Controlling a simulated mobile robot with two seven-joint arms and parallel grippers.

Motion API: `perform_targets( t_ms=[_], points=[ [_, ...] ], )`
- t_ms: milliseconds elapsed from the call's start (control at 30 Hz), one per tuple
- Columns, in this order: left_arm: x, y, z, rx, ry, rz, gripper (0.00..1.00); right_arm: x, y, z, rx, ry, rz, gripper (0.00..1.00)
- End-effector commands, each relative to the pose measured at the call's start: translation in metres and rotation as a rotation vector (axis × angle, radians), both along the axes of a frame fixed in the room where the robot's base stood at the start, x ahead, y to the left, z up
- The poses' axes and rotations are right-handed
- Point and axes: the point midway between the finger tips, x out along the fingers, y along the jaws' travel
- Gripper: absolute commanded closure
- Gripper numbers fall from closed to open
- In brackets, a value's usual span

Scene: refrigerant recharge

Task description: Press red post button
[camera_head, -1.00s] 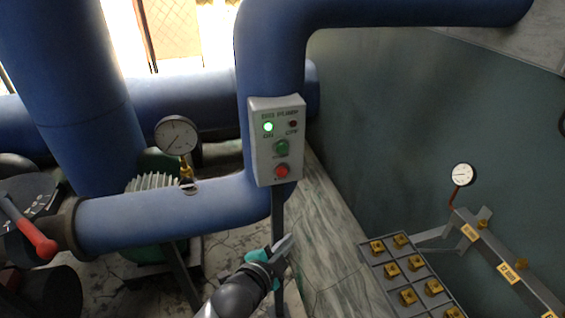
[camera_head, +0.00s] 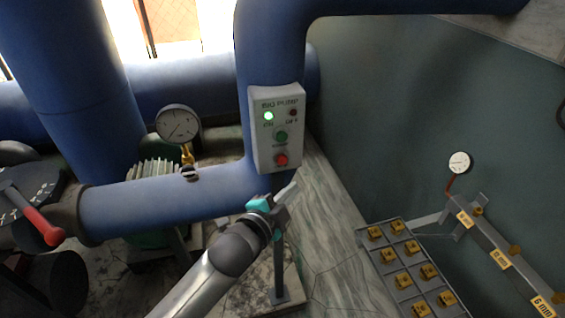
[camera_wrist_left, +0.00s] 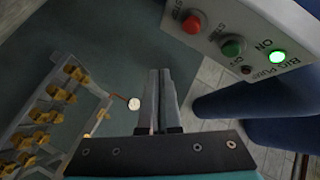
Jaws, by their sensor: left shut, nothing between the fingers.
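The red button (camera_head: 281,160) is at the bottom of a white control box (camera_head: 263,147) on a post (camera_head: 278,262). Above it are a green button (camera_head: 281,136) and a lit green ON lamp (camera_head: 268,116). My left gripper (camera_head: 289,189) is shut and empty, just below the box and apart from the red button. In the left wrist view, my shut fingers (camera_wrist_left: 158,88) point up the picture, and the red button (camera_wrist_left: 191,25) lies to their upper right. My right gripper is not in view.
A blue pipe (camera_head: 170,203) with a pressure gauge (camera_head: 178,123) runs left of the post. A red-handled lever (camera_head: 40,226) is at far left. A tray (camera_head: 392,262) of brass fittings and a small gauge (camera_head: 459,162) are at right. Marble floor (camera_head: 335,215) lies between.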

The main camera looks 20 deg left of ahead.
Motion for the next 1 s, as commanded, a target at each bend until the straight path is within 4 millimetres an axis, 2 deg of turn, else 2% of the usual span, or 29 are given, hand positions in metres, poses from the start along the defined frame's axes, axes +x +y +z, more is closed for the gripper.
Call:
perform_targets(
  t_ms=[233, 433, 1000],
  points=[
    [0.031, 0.021, -0.002, 0.003, -0.002, 0.001, 1.00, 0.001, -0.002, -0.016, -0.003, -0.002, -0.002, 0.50],
    [0.046, 0.031, 0.000, 0.001, 0.000, 0.000, 1.00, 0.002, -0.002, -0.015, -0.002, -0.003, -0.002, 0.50],
    [0.052, 0.035, 0.000, -0.001, 0.001, 0.001, 1.00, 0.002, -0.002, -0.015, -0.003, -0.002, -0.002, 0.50]
  ],
)
